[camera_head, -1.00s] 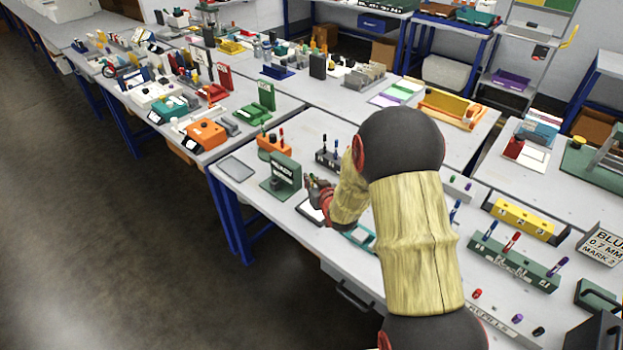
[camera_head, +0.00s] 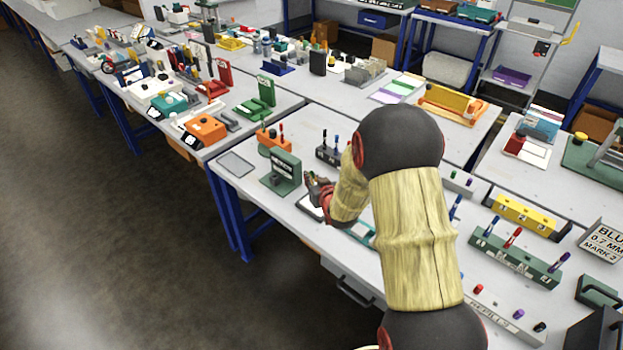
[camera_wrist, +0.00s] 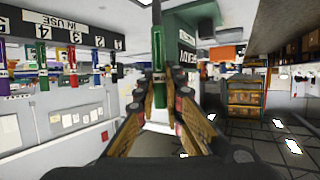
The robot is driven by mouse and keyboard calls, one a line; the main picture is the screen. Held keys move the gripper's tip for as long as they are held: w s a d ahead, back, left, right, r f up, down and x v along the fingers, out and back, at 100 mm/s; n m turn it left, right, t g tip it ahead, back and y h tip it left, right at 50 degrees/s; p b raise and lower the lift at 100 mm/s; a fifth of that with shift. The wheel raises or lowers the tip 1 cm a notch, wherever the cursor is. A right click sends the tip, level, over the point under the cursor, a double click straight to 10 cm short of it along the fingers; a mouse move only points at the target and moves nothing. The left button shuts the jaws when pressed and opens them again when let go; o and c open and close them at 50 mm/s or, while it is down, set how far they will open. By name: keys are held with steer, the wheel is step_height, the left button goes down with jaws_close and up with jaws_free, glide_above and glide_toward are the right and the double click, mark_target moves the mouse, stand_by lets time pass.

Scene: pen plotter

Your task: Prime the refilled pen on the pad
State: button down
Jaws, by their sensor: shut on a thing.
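My gripper (camera_head: 316,188) is over the front bench, beside a dark green block (camera_head: 282,172) with a lettered plate. In the wrist view my gripper (camera_wrist: 160,88) is shut on a slim green pen (camera_wrist: 158,45), whose shaft runs up the picture between the fingers. The green block stands just behind and to the right of the pen there. A pale pad with a dark edge (camera_head: 307,207) lies on the bench under my gripper, partly hidden by it. I cannot tell whether the pen touches the pad.
A rack with coloured pens and numbered slots (camera_wrist: 62,35) is at the left in the wrist view. An orange holder (camera_head: 270,138) and a flat grey tray (camera_head: 236,164) lie beyond the green block. A green pen rack (camera_head: 515,258) stands to the right of my arm.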

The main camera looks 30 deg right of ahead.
steer(key=shift+f, duration=0.35)
steer(key=shift+r, duration=0.9)
steer(key=shift+s+d, duration=0.2)
steer(key=shift+s, duration=0.3)
steer(key=shift+s+d, duration=0.15)
steer(key=shift+s, duration=0.3)
